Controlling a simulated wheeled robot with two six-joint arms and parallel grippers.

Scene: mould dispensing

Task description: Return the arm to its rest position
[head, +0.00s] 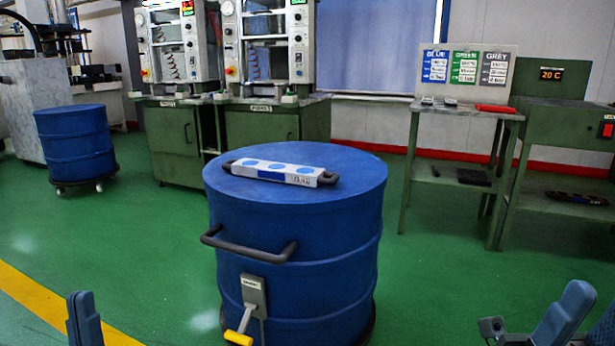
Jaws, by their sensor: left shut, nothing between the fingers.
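My left gripper (86,322) shows only in part at the bottom left edge. It is shut and empty, and stands apart from the blue drum. On the right, blue-grey parts of my right arm (562,318) come in from the bottom edge. A small dark part (490,327) shows beside them, too cut off to tell the state of the right gripper. Nothing is seen in contact with either arm.
A blue drum (315,240) stands ahead, with a blue-spotted mould (277,172) on its lid and a dark handle (247,247). Another drum (75,142) stands at the left. Machines on green cabinets (172,143) and a green table (450,111) stand behind. Green floor is clear between.

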